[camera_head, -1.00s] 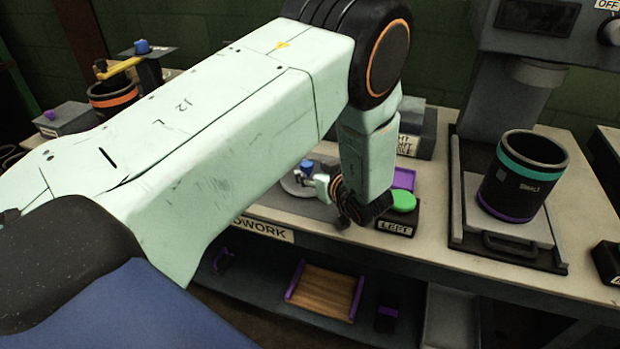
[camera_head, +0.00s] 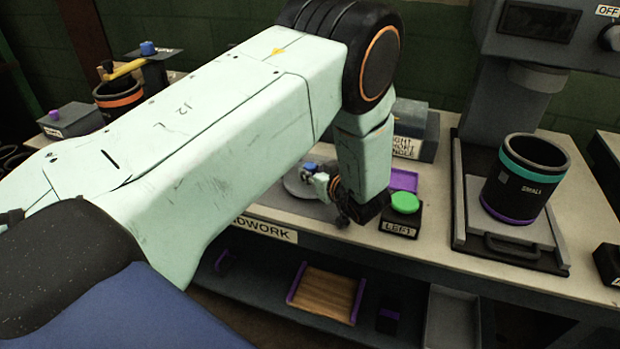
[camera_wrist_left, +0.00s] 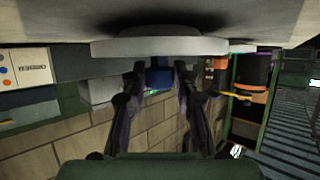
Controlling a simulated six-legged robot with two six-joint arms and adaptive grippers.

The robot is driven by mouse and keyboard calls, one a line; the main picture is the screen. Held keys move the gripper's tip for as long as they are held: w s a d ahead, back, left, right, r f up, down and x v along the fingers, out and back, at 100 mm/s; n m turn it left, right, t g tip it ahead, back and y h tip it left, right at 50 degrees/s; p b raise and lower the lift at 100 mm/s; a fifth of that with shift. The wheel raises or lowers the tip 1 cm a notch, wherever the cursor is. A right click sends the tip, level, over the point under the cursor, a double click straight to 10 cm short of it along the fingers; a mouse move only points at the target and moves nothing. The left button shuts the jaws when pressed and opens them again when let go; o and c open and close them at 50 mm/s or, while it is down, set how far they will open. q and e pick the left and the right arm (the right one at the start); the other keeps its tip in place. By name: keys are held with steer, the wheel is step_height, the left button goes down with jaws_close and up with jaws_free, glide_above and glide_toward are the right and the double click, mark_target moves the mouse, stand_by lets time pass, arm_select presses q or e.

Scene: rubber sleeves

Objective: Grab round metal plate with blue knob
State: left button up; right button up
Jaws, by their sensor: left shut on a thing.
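The round metal plate (camera_head: 297,183) lies on the workbench at the middle of the head view, partly hidden behind my left arm. Its blue knob (camera_head: 309,168) stands up from it. My left gripper (camera_head: 318,175) is at the plate and shut on the blue knob. In the left wrist view, the plate (camera_wrist_left: 160,46) shows edge-on at the top, with the blue knob (camera_wrist_left: 159,76) between the fingers of my left gripper (camera_wrist_left: 158,82). My right gripper is not in view.
A box with a green button, labelled LEFT (camera_head: 402,216), stands just right of my left gripper. A black cup labelled SMALL (camera_head: 525,178) sits on the press base at right. A black pot with an orange band (camera_head: 118,98) stands at back left.

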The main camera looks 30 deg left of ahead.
arm_select(q)
steer(key=shift+w+f, duration=0.1)
steer(key=shift+w, duration=0.3)
jaws_close()
steer(key=shift+s+r, duration=0.25)
steer(key=shift+r, duration=0.05)
steer(key=shift+w, duration=0.15)
